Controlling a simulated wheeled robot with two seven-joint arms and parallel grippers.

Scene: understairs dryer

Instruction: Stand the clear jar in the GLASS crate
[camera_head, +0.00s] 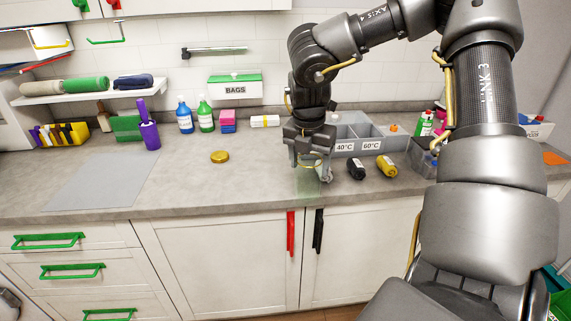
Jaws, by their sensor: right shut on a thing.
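My right gripper (309,172) points down over the front of the counter and is shut on the clear jar (308,185). The jar is see-through with a faint green tint, so its outline is hard to make out. Its upper part is between the fingers. I cannot tell whether its base touches the counter. No crate with a readable GLASS label shows; a green container (565,305) is partly cut off at the lower right edge. My left gripper is not in view.
A grey divided bin (372,148) labelled 40°C and 60°C stands behind and right of the gripper. A black sock roll (356,169) and a yellow one (386,166) lie close to its right. A grey mat (100,182) lies left.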

